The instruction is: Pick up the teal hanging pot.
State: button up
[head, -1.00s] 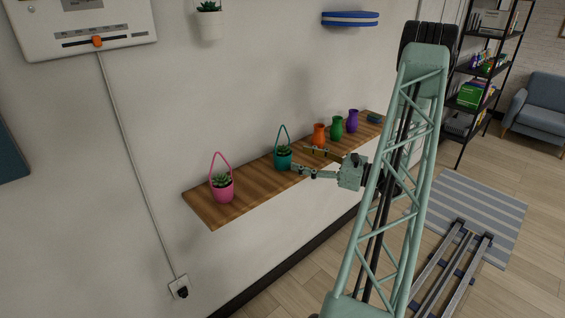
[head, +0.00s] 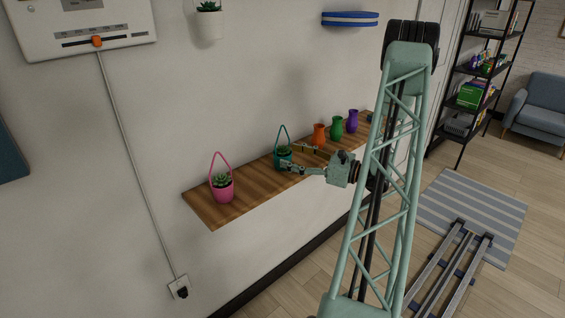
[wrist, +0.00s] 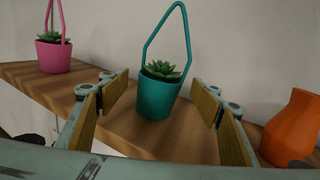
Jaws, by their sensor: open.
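The teal hanging pot (head: 283,154) stands upright on the wooden shelf (head: 241,195), with a tall loop handle and a green succulent in it. In the wrist view the teal pot (wrist: 158,96) is just beyond and between my open fingers, with its handle rising above them. My gripper (head: 292,158) is open and empty at the pot's front right side in the head view. In the wrist view my gripper (wrist: 165,97) has a yellow-padded finger on each side of the pot, with gaps visible on both sides. One finger partly covers the pot's lower part in the head view.
A pink hanging pot (head: 222,187) stands to the left on the shelf. An orange vase (head: 319,134), a green vase (head: 337,128) and a purple vase (head: 352,121) stand to the right; the orange vase (wrist: 291,128) is close to my right finger. The wall rises behind.

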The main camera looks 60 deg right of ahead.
aim_at(281, 153)
jog(key=shift+w+a, duration=0.15)
jog(key=shift+w, duration=1.1)
jog(key=shift+w+a, duration=0.15)
jog(key=shift+w, duration=1.1)
jog(key=c, duration=1.1)
